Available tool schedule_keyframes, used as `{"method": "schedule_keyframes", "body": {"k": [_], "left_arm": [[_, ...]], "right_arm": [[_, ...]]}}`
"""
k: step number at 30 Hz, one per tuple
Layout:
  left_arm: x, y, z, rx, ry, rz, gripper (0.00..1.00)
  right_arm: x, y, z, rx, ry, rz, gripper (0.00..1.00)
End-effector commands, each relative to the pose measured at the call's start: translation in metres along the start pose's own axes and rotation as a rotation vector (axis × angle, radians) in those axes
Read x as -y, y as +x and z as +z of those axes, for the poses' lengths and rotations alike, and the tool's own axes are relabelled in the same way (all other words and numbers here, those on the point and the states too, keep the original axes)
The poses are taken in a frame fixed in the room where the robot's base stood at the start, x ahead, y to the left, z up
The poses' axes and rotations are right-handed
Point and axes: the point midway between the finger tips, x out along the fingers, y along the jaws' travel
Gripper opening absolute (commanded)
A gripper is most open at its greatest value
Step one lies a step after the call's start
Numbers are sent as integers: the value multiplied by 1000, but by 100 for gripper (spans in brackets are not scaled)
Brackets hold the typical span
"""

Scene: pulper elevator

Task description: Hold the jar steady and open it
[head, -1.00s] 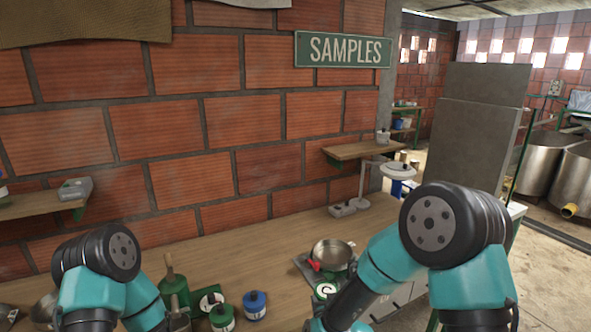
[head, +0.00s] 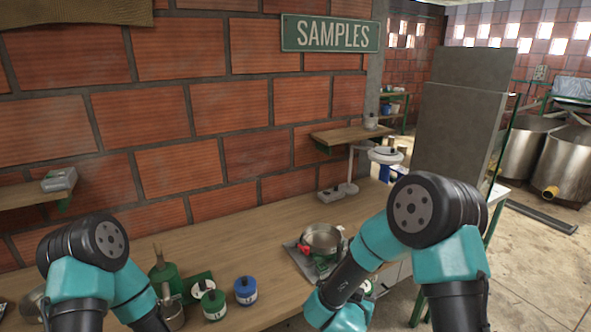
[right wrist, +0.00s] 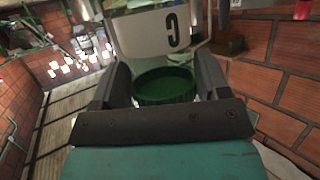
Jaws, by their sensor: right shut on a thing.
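In the right wrist view a jar (right wrist: 138,36) with a white band and a dark letter shows just beyond my right gripper (right wrist: 163,82). A dark green round end, lid or base I cannot tell, sits between the fingers. The gripper is shut on the jar. In the head view my right forearm reaches down at lower right and mostly hides this gripper; a small green and white patch shows beside it. My left arm comes in at lower left, and its gripper is not visible.
A green jar (head: 213,306) and a blue jar (head: 246,292) stand on the wooden counter (head: 235,247). A metal cup and a dark green bottle (head: 164,276) stand by my left arm. The counter's middle is clear.

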Motion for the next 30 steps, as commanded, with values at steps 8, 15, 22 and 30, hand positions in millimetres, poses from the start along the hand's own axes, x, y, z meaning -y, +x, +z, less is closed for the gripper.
{"method": "schedule_keyframes", "body": {"k": [8,15,22,30], "left_arm": [[0,0,0,0,0,0,97],[0,0,0,0,0,0,97],[0,0,0,0,0,0,97],[0,0,0,0,0,0,97]], "right_arm": [[18,-20,-10,-2,-25,-73,26],[51,-57,-28,-4,-73,-210,26],[79,-89,-42,-2,-118,-329,26],[90,-101,-47,0,-137,-374,26]]}}
